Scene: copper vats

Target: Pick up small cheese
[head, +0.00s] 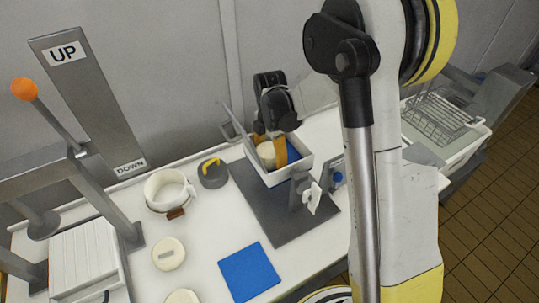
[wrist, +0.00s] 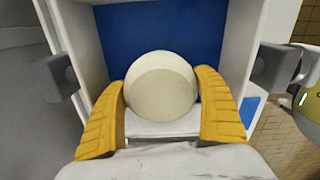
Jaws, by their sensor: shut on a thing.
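The small cheese (wrist: 160,86) is a pale, round piece between the two yellow fingers of my gripper (wrist: 161,112) in the wrist view. The fingers are shut on its left and right sides. In the head view my gripper (head: 271,154) reaches down into an open white box, and the cheese (head: 265,150) shows beside a yellow finger. The white box (head: 303,161) has a blue floor (wrist: 125,35). Whether the cheese touches the box floor is hard to tell.
The box stands on a dark grey mat (head: 272,218). A blue square (head: 249,271), a white ring-shaped mould (head: 168,188), a grey and yellow item (head: 213,172) and a pale disc (head: 168,253) lie to the left. A lever press with an orange knob (head: 25,89) stands at far left. A wire rack (head: 440,115) is at right.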

